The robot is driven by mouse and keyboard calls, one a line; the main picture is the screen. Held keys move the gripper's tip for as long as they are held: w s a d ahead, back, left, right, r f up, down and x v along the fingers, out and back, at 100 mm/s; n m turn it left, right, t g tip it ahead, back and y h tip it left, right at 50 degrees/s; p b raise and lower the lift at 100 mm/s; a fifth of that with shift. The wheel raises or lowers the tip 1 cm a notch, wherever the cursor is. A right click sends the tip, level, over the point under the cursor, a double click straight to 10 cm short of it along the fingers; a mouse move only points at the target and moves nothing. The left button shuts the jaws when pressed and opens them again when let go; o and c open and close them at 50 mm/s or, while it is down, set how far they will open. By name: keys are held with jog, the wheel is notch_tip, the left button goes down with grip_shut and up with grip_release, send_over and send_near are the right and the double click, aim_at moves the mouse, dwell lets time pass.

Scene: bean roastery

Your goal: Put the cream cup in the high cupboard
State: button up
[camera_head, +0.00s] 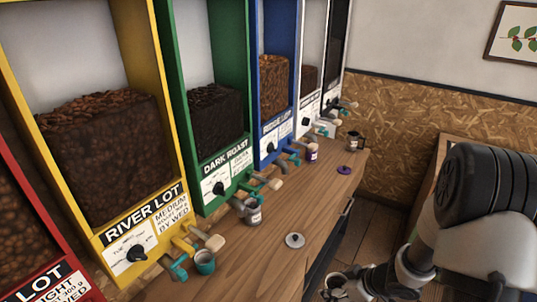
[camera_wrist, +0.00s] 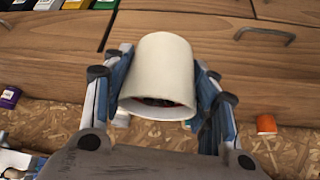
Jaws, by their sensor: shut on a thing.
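The cream cup (camera_wrist: 160,70) fills the middle of the wrist view, between the two fingers of my gripper (camera_wrist: 162,78). The fingers press on its sides. Its open end faces the lower part of the picture and shows a dark inside; what is in it I cannot make out. In the head view my gripper (camera_head: 345,284) is low, at the bottom edge, right of the counter, and partly cut off. I cannot make out a high cupboard in either view.
A wooden counter (camera_head: 265,262) runs along coloured bean dispensers (camera_head: 215,165). On it are a teal cup (camera_head: 204,262), a grey cup (camera_head: 253,213), a grey lid (camera_head: 294,240), a purple lid (camera_head: 344,170) and a dark jug (camera_head: 355,141). A wooden edge (camera_head: 439,160) stands at right.

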jog(key=r, duration=0.1)
jog(key=w+a+r+m, duration=0.1)
jog(key=a+r+m+h, duration=0.1)
jog(key=r, duration=0.1)
jog(key=shift+w+a+t, duration=0.25)
jog(key=shift+t, duration=0.15)
jog(key=w+a+r+m+t+h, duration=0.1)
jog(key=a+r+m+h, duration=0.2)
jog(key=r+m, duration=0.5)
jog(key=f+b, duration=0.2)
jog(key=f+n+b, duration=0.1)
jog(key=b, duration=0.2)
jog(key=shift+w+f+h+b, duration=0.2)
jog(key=shift+f+h+b, duration=0.1)
jog(key=shift+f+b, duration=0.1)
